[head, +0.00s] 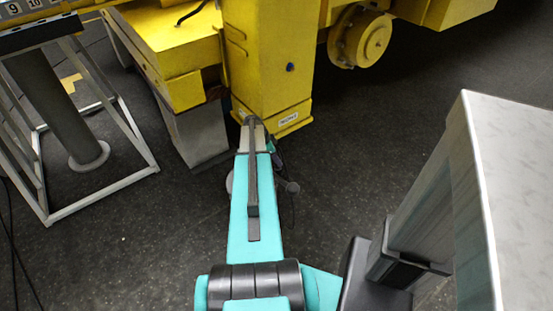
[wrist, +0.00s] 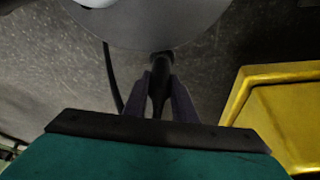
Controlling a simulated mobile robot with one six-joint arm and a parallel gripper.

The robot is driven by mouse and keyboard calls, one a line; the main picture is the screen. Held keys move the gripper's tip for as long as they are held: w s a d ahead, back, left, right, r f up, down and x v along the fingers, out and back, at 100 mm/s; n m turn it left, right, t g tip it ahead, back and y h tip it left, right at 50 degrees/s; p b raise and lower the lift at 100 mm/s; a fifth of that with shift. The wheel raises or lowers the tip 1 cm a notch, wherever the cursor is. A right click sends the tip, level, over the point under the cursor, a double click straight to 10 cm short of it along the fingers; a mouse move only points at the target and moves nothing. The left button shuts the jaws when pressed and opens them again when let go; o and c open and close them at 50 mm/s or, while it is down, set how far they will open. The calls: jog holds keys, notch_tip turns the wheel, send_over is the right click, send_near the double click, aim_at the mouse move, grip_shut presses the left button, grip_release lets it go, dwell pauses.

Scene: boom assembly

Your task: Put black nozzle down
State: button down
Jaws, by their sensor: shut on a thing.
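In the wrist view, my gripper (wrist: 160,86) is shut on the black nozzle (wrist: 161,66), a dark slim piece between the two fingers. Its far end meets or passes under the edge of a large grey disc (wrist: 150,28); I cannot tell whether they touch. In the head view, my teal arm reaches forward toward the foot of a yellow column. It hides the gripper and the nozzle there.
The yellow column (head: 268,60) stands just ahead of my arm. A white metal frame (head: 100,200) with a grey post stands at left. A pale cabinet-like block (head: 510,180) is at right. Dark floor (head: 390,120) is open between column and block. A black hose (wrist: 112,78) hangs beside my gripper.

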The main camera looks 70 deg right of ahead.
jog(key=shift+f+b, duration=0.5)
jog(key=shift+f, duration=0.1)
jog(key=c, duration=1.5)
grip_release()
jog(key=shift+o, duration=0.2)
jog(key=shift+r+p, duration=0.65)
jog(key=shift+r, duration=0.05)
jog(key=v, duration=1.2)
jog(key=shift+b, duration=0.3)
